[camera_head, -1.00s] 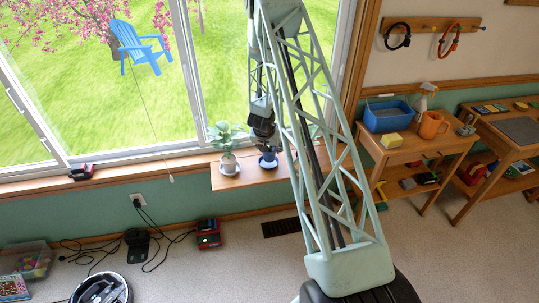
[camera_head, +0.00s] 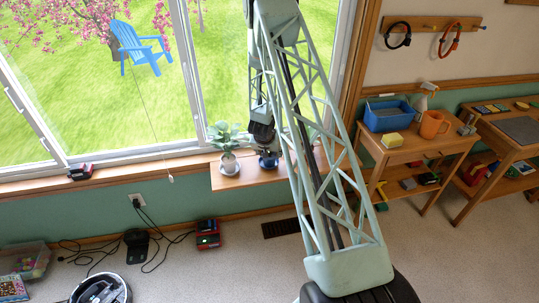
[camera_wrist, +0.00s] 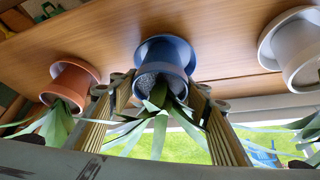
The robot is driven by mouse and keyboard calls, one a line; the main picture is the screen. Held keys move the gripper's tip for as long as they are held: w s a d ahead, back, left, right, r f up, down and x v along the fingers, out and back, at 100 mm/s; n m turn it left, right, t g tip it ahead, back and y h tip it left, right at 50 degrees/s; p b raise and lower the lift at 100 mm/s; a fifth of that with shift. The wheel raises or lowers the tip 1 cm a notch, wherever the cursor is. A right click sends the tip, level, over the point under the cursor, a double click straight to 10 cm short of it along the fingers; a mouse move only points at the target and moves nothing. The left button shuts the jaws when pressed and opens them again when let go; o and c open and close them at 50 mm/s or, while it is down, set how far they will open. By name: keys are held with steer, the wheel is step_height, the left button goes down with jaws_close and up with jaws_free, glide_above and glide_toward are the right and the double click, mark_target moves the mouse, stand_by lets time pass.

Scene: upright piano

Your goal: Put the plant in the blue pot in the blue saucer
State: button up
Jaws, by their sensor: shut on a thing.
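The blue pot (camera_wrist: 163,62) with its long-leaved green plant (camera_wrist: 158,115) is in the middle of the wrist view, which shows the scene upside down. My gripper (camera_wrist: 163,84) has one finger on each side of the pot and is shut on it. The blue saucer (camera_wrist: 144,50) shows round the pot's base; whether the pot touches it I cannot tell. In the head view the blue pot (camera_head: 268,161) is low over the wooden shelf by the window, under my gripper (camera_head: 264,149), which hides most of the plant.
A white potted plant (camera_head: 228,162) on a white saucer stands just left of the blue pot. A terracotta pot (camera_wrist: 75,82) with a plant stands on the other side. The window is close behind the shelf. A side table (camera_head: 413,150) with a blue bin is further right.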

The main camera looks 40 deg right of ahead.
steer(key=shift+f, duration=0.1)
steer(key=o, duration=1)
steer(key=shift+p+v, duration=0.95)
steer(key=shift+v, duration=5.2)
steer(key=shift+w, duration=0.1)
